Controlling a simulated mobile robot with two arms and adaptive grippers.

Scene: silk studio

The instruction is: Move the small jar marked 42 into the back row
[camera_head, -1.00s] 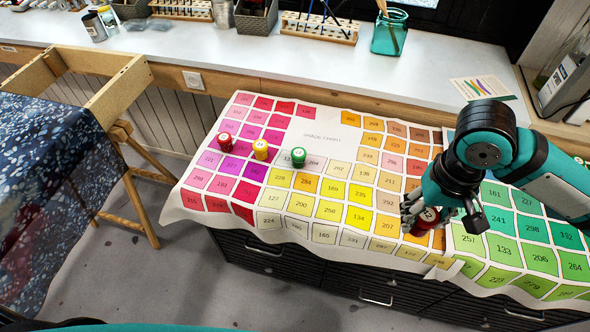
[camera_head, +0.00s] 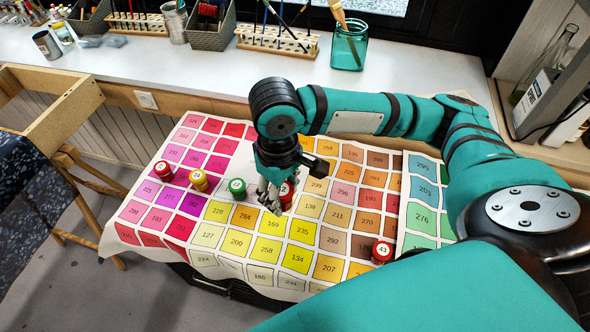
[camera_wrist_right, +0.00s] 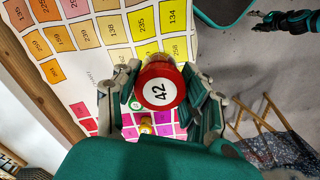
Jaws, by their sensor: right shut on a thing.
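The small jar marked 42 has a red body and a white label on top; it shows large in the right wrist view (camera_wrist_right: 160,87). My right gripper (camera_wrist_right: 163,95) is shut around it. In the head view the right gripper (camera_head: 273,197) is over the colour chart, right of the green-topped jar (camera_head: 237,189), and partly hides the held red jar (camera_head: 287,192). A yellow jar (camera_head: 199,181) and a red jar (camera_head: 163,171) stand further left in the same line. I cannot tell whether the held jar touches the chart. My left gripper (camera_wrist_right: 262,13) appears small at the wrist view's edge.
Another red jar marked 43 (camera_head: 382,253) stands alone near the chart's front right. The colour chart (camera_head: 270,248) drapes over the cabinet's front edge. Behind it, the white worktop (camera_head: 215,75) bears brush racks, baskets and a teal glass jar (camera_head: 349,44).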

